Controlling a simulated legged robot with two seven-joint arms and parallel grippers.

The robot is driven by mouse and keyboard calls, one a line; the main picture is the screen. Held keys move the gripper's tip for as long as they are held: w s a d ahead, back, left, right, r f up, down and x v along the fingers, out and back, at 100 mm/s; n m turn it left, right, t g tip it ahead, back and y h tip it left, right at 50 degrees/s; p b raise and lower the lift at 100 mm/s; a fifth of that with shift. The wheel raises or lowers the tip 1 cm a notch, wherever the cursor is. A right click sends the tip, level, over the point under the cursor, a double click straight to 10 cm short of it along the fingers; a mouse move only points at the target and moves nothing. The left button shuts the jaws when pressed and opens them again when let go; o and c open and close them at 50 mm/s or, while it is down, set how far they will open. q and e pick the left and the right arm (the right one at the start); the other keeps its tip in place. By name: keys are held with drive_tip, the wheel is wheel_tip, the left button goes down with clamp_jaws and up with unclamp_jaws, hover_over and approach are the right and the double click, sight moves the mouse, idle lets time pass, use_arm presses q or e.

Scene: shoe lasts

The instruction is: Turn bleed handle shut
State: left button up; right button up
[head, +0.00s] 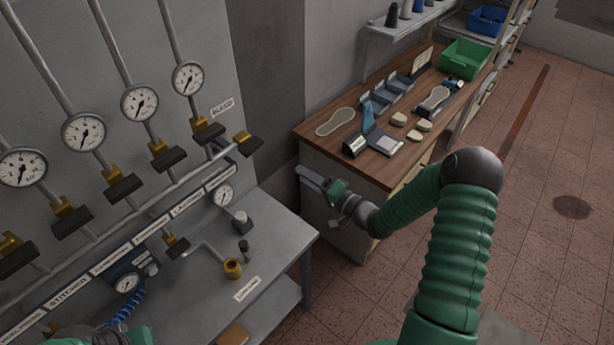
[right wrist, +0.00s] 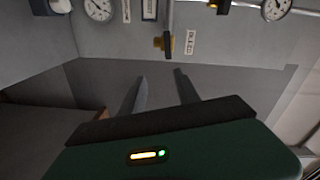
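The bleed handle (head: 250,146) is a dark bar on a brass valve at the right end of the wall pipe, below a BLEED label (head: 222,106). In the right wrist view a brass valve (right wrist: 163,43) shows beside that label (right wrist: 190,42), ahead of the fingers. My right gripper (head: 303,176) is to the right of and below the handle in the head view, apart from it. Its two fingers (right wrist: 160,78) are spread with nothing between them. My left gripper (head: 118,335) is only partly in view at the bottom edge; its fingers are not clear.
Several similar valves with dark handles, such as one (head: 207,131), line the pipe under round gauges (head: 187,78). A wooden worktable (head: 310,130) with shoe lasts stands behind my right arm.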

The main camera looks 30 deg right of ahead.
drive_tip(key=shift+a, duration=0.1)
drive_tip(key=shift+f, duration=0.1)
drive_tip(key=b+v, duration=0.4)
drive_tip(key=v, duration=1.2)
drive_tip(key=shift+s+d+b, duration=0.25)
drive_tip(key=shift+b, duration=0.05)
drive_tip(key=shift+o, duration=0.4)
